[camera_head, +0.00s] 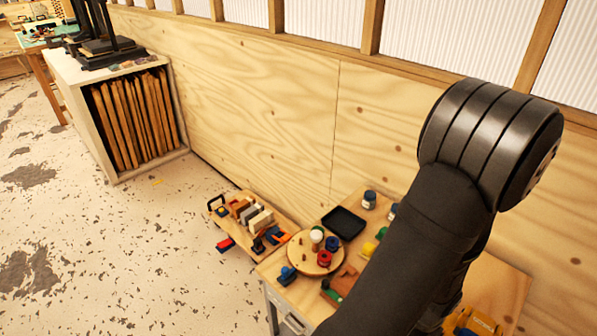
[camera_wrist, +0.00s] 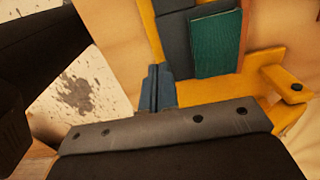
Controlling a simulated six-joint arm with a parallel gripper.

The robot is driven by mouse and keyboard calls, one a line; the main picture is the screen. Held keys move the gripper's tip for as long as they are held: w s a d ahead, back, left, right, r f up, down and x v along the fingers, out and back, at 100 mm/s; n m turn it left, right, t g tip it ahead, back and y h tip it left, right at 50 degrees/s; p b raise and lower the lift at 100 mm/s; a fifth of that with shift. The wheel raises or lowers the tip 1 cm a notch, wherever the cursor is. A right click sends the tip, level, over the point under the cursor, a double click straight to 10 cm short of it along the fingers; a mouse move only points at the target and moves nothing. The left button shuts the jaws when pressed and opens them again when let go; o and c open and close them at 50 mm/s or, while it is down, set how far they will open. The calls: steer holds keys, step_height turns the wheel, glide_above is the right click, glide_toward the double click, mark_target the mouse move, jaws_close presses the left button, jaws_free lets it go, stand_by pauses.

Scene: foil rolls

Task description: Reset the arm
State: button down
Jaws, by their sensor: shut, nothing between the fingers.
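My gripper (camera_wrist: 158,88) shows in the wrist view as two narrow blue-grey fingers pressed together, with nothing between them. In the head view my black arm rises across the right side and hides part of the bench; the gripper itself is out of sight there. A round wooden board (camera_head: 301,262) on the wooden bench (camera_head: 510,280) holds a white roll (camera_head: 317,236), a blue roll (camera_head: 333,243) and a red roll (camera_head: 323,258). None of these rolls is in my gripper.
A yellow holder (camera_wrist: 270,90) with dark and green blocks lies just past the fingers in the wrist view. A black tray (camera_head: 344,223) and a small jar (camera_head: 369,200) stand at the back of the bench. A lower wooden shelf (camera_head: 285,224) carries several tools. The plywood wall is behind.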

steer(key=shift+r, duration=1.35)
